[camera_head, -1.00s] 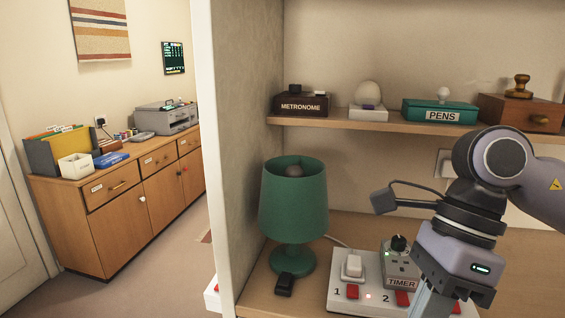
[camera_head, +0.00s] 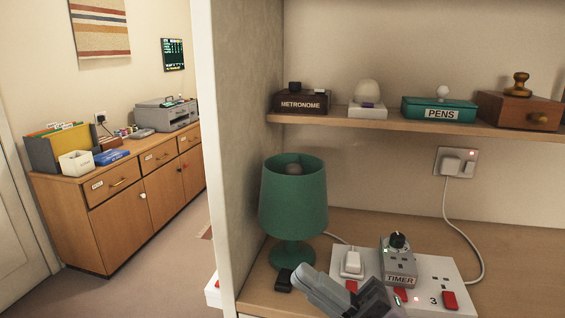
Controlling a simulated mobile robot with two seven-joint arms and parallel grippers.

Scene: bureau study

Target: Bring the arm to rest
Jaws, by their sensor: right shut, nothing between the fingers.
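My right gripper (camera_head: 303,277) is low in the head view, in front of the desk's power strip (camera_head: 455,270). Its grey fingers are closed together, hold nothing and point up and to the left. It hides the left front part of the strip, and the rest of the arm is below the picture. I cannot tell whether the fingers touch the strip or the black lamp switch (camera_head: 284,281) beside them. My left gripper is out of view.
A green lamp (camera_head: 293,197) stands left of the strip. A grey timer (camera_head: 398,262) and a white plug (camera_head: 352,264) sit on the strip. A cord runs from the wall socket (camera_head: 456,162). The shelf (camera_head: 385,122) above holds several items. The desk's right side is clear.

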